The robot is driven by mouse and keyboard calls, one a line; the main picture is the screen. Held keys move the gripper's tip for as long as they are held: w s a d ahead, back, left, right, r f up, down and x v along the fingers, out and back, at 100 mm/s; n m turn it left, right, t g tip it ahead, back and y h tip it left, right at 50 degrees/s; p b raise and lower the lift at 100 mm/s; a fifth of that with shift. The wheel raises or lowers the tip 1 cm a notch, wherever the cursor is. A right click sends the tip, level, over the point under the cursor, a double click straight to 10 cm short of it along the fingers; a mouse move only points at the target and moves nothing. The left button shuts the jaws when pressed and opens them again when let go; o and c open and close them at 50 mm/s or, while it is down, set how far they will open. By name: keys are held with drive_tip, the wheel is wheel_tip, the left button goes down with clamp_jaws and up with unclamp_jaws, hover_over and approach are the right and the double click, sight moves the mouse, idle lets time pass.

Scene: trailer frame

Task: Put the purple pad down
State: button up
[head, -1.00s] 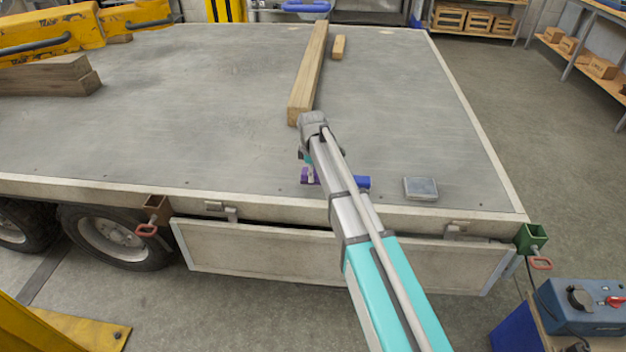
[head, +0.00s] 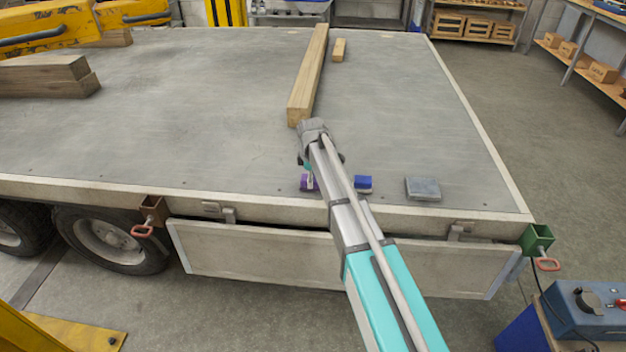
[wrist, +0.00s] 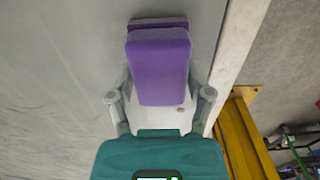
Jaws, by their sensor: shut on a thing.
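The purple pad (wrist: 160,70) is between the two fingers of my gripper (wrist: 160,96) in the wrist view, and my gripper is shut on it. In the head view the purple pad (head: 306,183) shows low beside my arm, near the front edge of the grey trailer bed (head: 200,120). My arm hides part of it and most of my gripper (head: 309,178). I cannot tell whether the pad touches the bed. A blue pad (head: 363,183) lies just right of my arm, and a grey pad (head: 423,189) lies farther right.
A long timber (head: 308,75) lies on the bed beyond my gripper, with a small wood block (head: 339,49) beside it. Stacked timbers (head: 45,76) and a yellow machine (head: 60,35) are at the left. The bed between them is clear.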

drive_tip(key=shift+f, duration=0.2)
drive_tip(key=o, duration=1)
drive_tip(key=shift+r, duration=0.1)
wheel_tip(320, 180, up, 14)
drive_tip(key=p, duration=1.3)
drive_tip(key=shift+f+p, duration=0.2)
drive_tip(key=shift+p, duration=0.1)
drive_tip(key=shift+s, duration=0.1)
